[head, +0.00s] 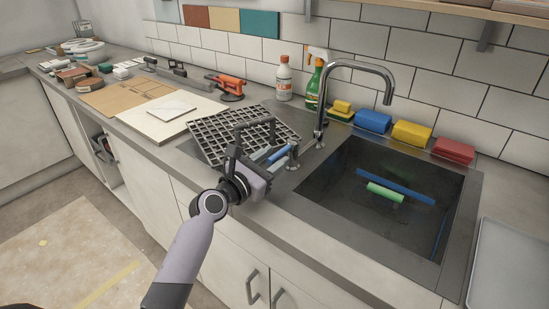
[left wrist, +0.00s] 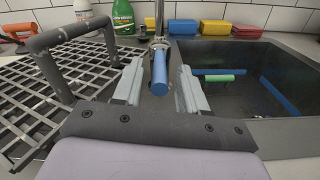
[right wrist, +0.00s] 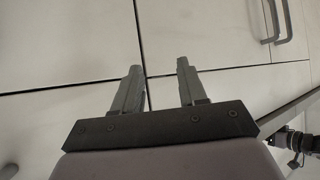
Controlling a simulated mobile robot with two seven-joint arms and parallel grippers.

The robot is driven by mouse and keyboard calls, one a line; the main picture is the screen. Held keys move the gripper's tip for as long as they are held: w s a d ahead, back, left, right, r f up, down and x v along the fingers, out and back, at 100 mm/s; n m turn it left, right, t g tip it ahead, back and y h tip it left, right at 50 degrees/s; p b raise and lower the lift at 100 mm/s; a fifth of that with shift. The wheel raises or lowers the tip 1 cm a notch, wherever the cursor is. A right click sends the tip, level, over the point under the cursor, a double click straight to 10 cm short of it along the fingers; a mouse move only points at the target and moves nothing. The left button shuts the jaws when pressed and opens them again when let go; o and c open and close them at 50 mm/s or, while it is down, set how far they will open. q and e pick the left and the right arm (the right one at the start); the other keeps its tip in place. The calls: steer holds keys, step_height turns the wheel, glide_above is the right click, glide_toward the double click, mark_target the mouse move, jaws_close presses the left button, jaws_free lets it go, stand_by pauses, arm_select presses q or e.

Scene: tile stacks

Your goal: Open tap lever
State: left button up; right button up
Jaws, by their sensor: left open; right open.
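The chrome tap (head: 320,125) stands at the back left of the sink, its curved spout over the basin. A blue lever (head: 278,154) sticks out from a short metal post (head: 293,156) beside the sink's left edge. In the left wrist view the blue lever (left wrist: 159,72) points toward me. My left gripper (head: 265,158) is open, with one finger on each side of the lever (left wrist: 159,85); I cannot tell whether they touch it. My right gripper (right wrist: 158,85) is open and empty in front of pale cabinet doors, outside the head view.
A dark grid rack (head: 215,132) with an upright handle lies left of the lever, close to my left gripper. The sink (head: 345,205) holds a green roll (head: 385,192) and a blue strip. Bottles (head: 284,80) and coloured sponges (head: 411,133) line the wall behind.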

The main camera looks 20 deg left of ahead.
arm_select(q)
steer(key=shift+w+d, duration=0.15)
steer(key=shift+w, duration=0.35)
jaws_close()
